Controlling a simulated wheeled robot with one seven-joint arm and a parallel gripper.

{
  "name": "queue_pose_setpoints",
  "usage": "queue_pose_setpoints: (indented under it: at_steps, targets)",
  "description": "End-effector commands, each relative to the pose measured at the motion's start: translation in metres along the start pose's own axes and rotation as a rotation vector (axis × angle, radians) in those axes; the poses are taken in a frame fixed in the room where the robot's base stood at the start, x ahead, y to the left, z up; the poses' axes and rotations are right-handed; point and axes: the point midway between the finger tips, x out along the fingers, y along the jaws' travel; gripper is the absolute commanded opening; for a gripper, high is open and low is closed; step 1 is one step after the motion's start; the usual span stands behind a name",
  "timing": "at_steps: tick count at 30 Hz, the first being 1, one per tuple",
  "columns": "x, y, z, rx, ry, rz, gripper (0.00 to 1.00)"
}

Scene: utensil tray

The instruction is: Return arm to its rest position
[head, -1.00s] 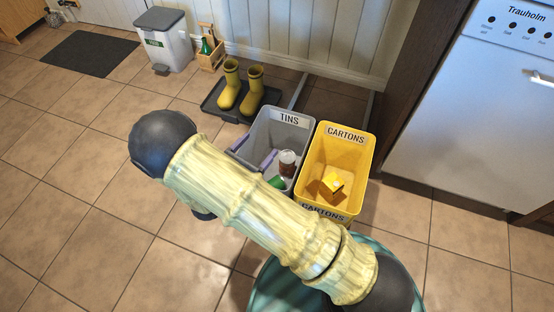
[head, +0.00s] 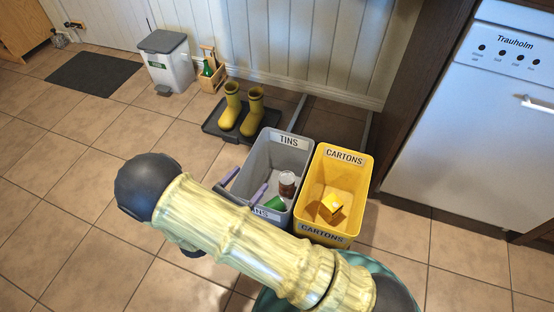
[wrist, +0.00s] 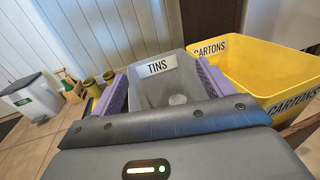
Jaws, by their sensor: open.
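My gripper (head: 245,186) is open, its purple fingers apart with nothing between them. In the head view it is at the near left side of the grey TINS bin (head: 303,166), partly behind my arm. In the wrist view the fingers (wrist: 163,88) frame the TINS bin (wrist: 150,92). In the bin are a brown-and-white tin (head: 287,180) and a green item (head: 277,203). My arm stretches across the lower middle of the head view.
Yellow boots (head: 232,105) stand on a dark tray (head: 212,127) behind the bins. A lidded bin (head: 168,65), a wooden caddy (head: 209,75) and a dark mat (head: 93,73) lie further back. A white dishwasher (head: 450,140) stands right. The tiled floor at left is open.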

Motion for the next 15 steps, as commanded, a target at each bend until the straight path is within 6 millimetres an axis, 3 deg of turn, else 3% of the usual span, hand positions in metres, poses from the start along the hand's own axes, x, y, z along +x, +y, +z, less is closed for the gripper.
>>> queue_pose_setpoints:
  at_steps: [8,11,15]
  targets:
    - [0.006,-0.005,0.005,0.007,0.012,-0.029,0.80]
    - [0.020,-0.020,0.018,0.034,0.055,-0.118,0.80]
    - [0.049,-0.063,0.049,0.122,0.175,-0.355,0.80]
